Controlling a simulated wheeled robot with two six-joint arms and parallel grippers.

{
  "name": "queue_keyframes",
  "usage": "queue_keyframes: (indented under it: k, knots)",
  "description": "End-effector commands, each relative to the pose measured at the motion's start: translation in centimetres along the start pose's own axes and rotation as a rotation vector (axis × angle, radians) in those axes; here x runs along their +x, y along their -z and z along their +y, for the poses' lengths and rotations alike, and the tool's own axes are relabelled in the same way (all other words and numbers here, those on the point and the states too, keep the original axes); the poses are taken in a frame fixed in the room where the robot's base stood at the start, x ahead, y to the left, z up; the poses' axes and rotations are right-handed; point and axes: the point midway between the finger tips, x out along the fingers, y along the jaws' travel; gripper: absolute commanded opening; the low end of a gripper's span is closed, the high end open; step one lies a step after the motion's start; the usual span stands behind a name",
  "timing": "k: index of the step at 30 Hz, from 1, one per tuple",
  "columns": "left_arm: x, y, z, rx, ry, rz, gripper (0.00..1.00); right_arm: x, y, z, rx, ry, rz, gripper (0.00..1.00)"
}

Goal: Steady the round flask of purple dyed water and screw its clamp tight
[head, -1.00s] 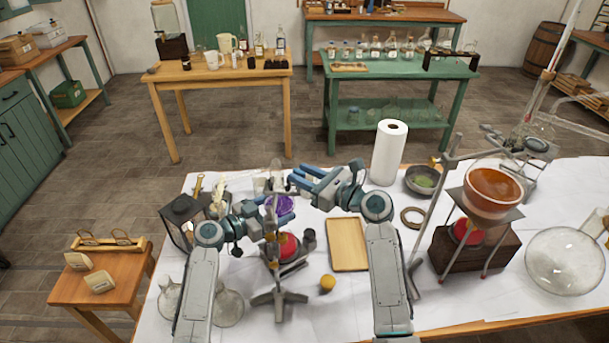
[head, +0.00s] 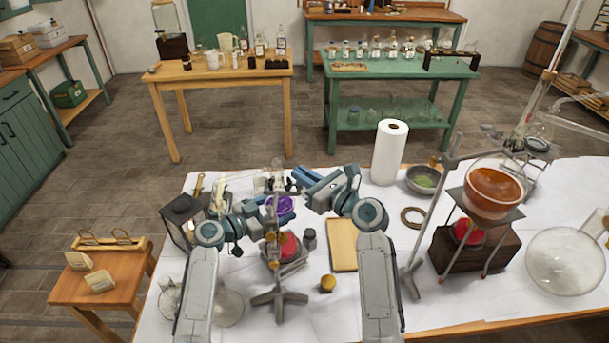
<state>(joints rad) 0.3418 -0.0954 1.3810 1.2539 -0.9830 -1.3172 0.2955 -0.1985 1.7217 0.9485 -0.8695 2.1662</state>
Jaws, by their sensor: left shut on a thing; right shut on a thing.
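The round flask of purple dyed water (head: 284,205) is held in a retort stand (head: 278,297) at the front of the white-covered table, above a red round object (head: 288,245). My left gripper (head: 266,219) is the lower one, shut at the flask's left side by the stand's rod. My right gripper (head: 296,186) is the upper one, shut near the flask's neck, where the clamp and its screw are. The fingers hide the clamp and most of the neck, so the exact contacts are hard to see. The flask looks upright.
A wooden tray (head: 342,246), a yellow ball-like object (head: 327,283) and a small dark jar (head: 309,238) lie close by.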

Motion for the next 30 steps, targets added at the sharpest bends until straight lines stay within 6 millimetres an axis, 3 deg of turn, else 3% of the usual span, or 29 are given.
queue_keyframes:
  k: [4,5,8,20,30]
  knots:
    - [0.0,0.0,0.0,0.000,0.001,0.000,0.59,0.0,0.1,0.0,0.000,-0.001,0.001,0.00]
    - [0.0,0.0,0.0,0.000,0.001,0.000,0.59,0.0,0.1,0.0,0.000,-0.001,0.001,0.13]
    - [0.0,0.0,0.0,0.000,0.001,0.000,0.59,0.0,0.1,0.0,0.000,-0.001,0.001,0.32]
    - [0.0,0.0,0.0,0.000,0.001,-0.001,0.59,-0.8,0.1,-0.1,0.000,-0.001,0.002,0.33]
    - [0.0,0.0,0.0,0.000,0.001,-0.001,0.59,-7.6,0.2,0.0,-0.002,-0.001,0.004,0.33]
